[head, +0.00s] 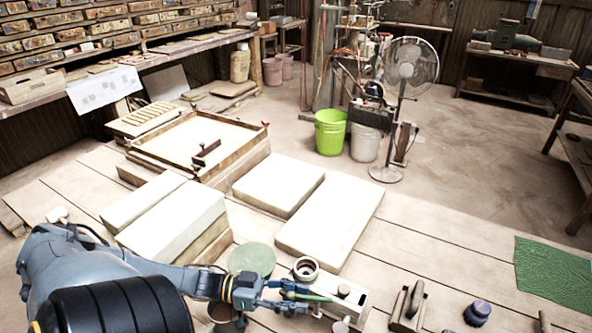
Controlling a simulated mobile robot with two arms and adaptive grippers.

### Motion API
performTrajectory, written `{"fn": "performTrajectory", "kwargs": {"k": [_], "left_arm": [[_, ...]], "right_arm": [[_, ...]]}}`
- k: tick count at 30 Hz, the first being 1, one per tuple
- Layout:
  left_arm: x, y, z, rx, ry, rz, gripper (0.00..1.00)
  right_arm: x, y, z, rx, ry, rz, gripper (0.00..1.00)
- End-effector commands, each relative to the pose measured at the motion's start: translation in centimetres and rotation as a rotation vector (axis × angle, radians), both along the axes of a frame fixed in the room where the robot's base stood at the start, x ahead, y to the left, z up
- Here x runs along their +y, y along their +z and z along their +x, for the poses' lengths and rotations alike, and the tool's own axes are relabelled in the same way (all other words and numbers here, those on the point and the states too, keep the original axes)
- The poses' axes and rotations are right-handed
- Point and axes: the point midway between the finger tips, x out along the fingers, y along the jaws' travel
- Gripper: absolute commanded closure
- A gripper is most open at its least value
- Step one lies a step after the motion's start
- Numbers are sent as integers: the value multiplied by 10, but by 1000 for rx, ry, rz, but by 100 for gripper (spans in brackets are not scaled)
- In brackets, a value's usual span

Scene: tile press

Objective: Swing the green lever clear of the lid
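A green lever (316,297) lies across the pale block (352,303) at the bottom centre of the head view. My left gripper (303,296) reaches in from the left at the lever. Its two blue fingers are spread, one on the far side and one on the near side, with the lever's left end between them. I see no clear grip on it. A round metal ring-like part (305,268) and a dark knob (343,290) sit on or beside the block. The gripper hides part of the block, and I cannot clearly make out the lid. My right gripper is not in view.
A flat green disc (252,259) lies just behind my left wrist. Pale slabs (330,222) stand behind it. A wooden-handled tool (408,304) and a dark blue knob-like object (477,312) lie to the right. A green mat (555,275) is at the far right.

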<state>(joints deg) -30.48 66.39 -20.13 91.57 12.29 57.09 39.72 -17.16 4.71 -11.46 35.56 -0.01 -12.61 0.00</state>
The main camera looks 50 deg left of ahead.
Motion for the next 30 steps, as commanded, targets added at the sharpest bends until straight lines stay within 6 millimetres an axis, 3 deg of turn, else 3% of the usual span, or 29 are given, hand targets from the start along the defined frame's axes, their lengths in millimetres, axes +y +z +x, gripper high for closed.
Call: {"fn": "performTrajectory", "kwargs": {"k": [8, 21, 30], "left_arm": [[5, -1, -4, 2, 1, 3, 57], [53, -2, -44, 4, 1, 5, 57], [62, -1, -52, 1, 1, 2, 57]], "right_arm": [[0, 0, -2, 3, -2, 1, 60], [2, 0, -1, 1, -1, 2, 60], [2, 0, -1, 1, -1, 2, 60]]}}
